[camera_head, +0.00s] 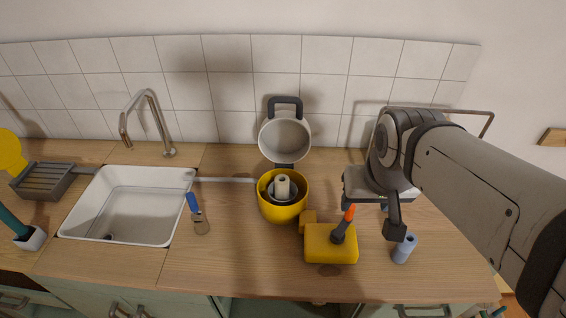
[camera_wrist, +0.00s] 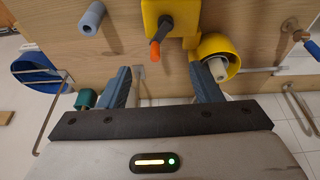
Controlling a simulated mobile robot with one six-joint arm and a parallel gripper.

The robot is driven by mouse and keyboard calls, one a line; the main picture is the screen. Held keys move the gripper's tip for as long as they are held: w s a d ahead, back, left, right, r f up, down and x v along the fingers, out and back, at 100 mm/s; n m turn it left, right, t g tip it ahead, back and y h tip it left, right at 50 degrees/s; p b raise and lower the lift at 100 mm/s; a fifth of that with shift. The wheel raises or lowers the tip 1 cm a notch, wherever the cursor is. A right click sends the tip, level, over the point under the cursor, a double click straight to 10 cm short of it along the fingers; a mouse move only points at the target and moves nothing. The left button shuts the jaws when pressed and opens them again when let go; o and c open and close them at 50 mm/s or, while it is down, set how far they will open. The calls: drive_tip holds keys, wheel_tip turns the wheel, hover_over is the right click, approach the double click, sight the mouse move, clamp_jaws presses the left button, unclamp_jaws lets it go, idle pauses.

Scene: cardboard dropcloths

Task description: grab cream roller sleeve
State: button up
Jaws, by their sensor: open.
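The cream roller sleeve (camera_head: 283,186) stands upright inside a yellow round pot (camera_head: 284,212) with its pale lid (camera_head: 285,139) raised at the back. In the wrist view the sleeve (camera_wrist: 217,70) pokes out of the yellow pot (camera_wrist: 232,50), close to the right finger; the finger partly overlaps the pot in the picture. My gripper (camera_wrist: 161,70) is open, with nothing between its fingers. In the head view my gripper (camera_head: 392,222) hangs above the counter, to the right of the pot and apart from it. The sleeve's lower end is hidden in the pot.
A yellow block (camera_head: 330,244) with an orange-handled dark tool (camera_head: 347,218) stands between pot and gripper. A blue-grey cylinder (camera_head: 405,248) stands below the gripper. A blue-handled scraper (camera_head: 196,212) lies left, beside the white sink (camera_head: 128,198). A tiled wall (camera_head: 230,75) closes the back.

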drive_tip(key=w+a+f+b, duration=0.1)
drive_tip(key=w+a, duration=0.1)
drive_tip(key=w, duration=0.1)
drive_tip(key=w+a+f+b, duration=0.1)
drive_tip(key=w+a+f, duration=0.1)
drive_tip(key=w, duration=0.2)
drive_tip(key=w+a+f+b, duration=0.2)
drive_tip(key=w, duration=0.1)
drive_tip(key=shift+w, duration=0.2)
drive_tip(key=b, duration=0.3)
approach(282, 179)
drive_tip(key=f, duration=0.2)
drive_tip(key=shift+t, duration=0.4)
drive_tip(key=p+x, duration=0.1)
drive_tip(key=x, duration=0.6)
drive_tip(key=shift+s+f, duration=0.15)
drive_tip(key=shift+f, duration=0.05)
drive_tip(key=shift+c, duration=0.4)
drive_tip(key=shift+r, duration=0.1)
drive_tip(key=c, duration=1)
